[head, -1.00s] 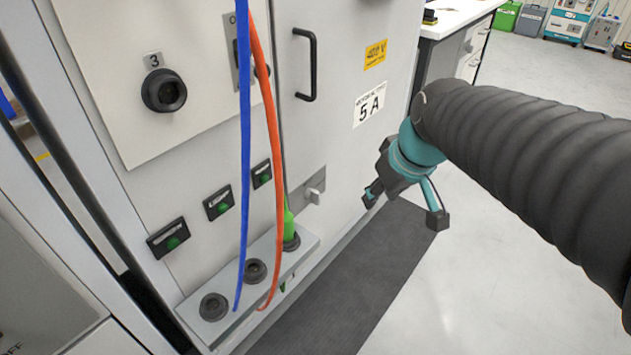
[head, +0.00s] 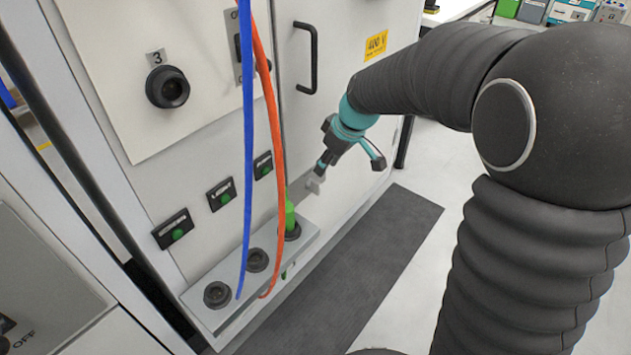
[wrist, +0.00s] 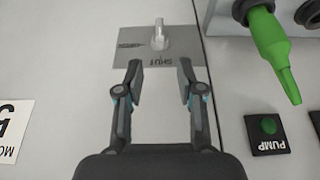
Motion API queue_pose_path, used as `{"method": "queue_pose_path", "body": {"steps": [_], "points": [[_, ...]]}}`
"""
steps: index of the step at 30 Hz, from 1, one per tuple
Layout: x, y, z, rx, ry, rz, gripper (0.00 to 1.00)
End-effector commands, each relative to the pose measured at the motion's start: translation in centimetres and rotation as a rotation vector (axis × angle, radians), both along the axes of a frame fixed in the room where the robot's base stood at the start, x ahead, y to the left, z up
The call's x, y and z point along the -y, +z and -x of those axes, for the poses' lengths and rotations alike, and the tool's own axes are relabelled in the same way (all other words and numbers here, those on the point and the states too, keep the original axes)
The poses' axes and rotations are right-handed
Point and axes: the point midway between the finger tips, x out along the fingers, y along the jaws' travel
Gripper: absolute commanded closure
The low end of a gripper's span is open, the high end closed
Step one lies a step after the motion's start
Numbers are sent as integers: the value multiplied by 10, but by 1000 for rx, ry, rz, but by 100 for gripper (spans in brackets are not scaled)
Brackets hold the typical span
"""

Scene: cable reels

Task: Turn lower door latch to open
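The lower door latch (wrist: 159,37) is a small light-grey handle on a grey plate (wrist: 135,64) marked "SHUT" in the wrist view. In the head view the latch (head: 315,183) is partly hidden by my gripper. My gripper (wrist: 160,72) is open and empty, its two fingers apart. The latch lies just beyond the fingertips, roughly centred between them, and does not look gripped. In the head view my gripper (head: 350,165) is at the lower part of the cabinet door (head: 345,30), close to the latch.
A green plug (wrist: 270,45) sits in a socket beside the latch, with a "PUMP" indicator (wrist: 268,130) near it. Blue (head: 246,150) and orange (head: 276,130) cables hang in front of the panel. A black door handle (head: 313,60) is higher up. A dark mat (head: 370,260) lies on the floor.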

Motion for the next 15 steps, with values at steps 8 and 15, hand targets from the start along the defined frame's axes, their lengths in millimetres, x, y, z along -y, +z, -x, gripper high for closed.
{"method": "queue_pose_path", "body": {"steps": [8,15], "points": [[-16,-50,-11,-4,0,0,62],[-25,-77,-19,-1,-2,0,62]]}}
